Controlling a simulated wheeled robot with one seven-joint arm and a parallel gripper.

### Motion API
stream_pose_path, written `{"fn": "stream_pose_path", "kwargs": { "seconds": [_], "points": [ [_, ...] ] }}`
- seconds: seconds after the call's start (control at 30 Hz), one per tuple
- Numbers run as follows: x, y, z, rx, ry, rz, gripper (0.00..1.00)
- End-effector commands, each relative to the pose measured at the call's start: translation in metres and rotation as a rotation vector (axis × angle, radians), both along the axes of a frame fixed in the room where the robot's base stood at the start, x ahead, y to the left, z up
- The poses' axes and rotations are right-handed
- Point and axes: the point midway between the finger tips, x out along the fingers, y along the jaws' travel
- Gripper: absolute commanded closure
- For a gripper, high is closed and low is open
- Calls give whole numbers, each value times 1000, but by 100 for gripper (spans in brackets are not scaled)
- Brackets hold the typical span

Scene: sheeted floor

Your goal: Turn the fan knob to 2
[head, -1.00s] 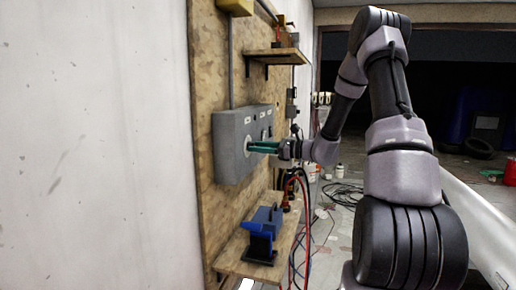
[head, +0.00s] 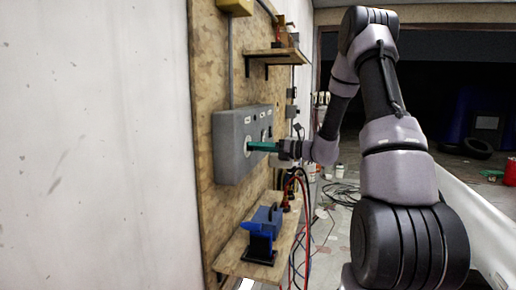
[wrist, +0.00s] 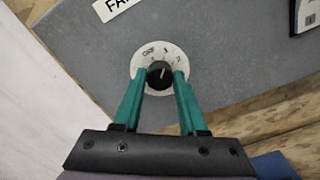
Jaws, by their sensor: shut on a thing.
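A black fan knob (wrist: 160,76) sits on a round white dial (wrist: 143,56) marked OFF, 1 and 2, on a grey control box (head: 228,150). The light line on the knob points up and slightly right in the wrist view, roughly toward the 1. My gripper (wrist: 160,73) has its two teal fingers on either side of the knob, shut on it. In the head view my gripper (head: 252,146) reaches the box front from the right, and its fingers hide the knob.
The box hangs on a wooden board (head: 212,55). A label starting "FA" (wrist: 116,7) is above the dial. A shelf (head: 272,53) is above, and a lower shelf (head: 234,266) holds a blue vise (head: 262,232). Red and dark cables hang just below my wrist.

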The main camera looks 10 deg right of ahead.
Motion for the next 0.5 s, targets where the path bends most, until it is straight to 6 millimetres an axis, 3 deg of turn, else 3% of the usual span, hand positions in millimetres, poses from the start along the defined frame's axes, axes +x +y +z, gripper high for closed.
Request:
{"fn": "stream_pose_path", "kwargs": {
  "seconds": [0.5],
  "points": [
    [1, -1, 0, 219, 378, -1, 100]
  ]
}}
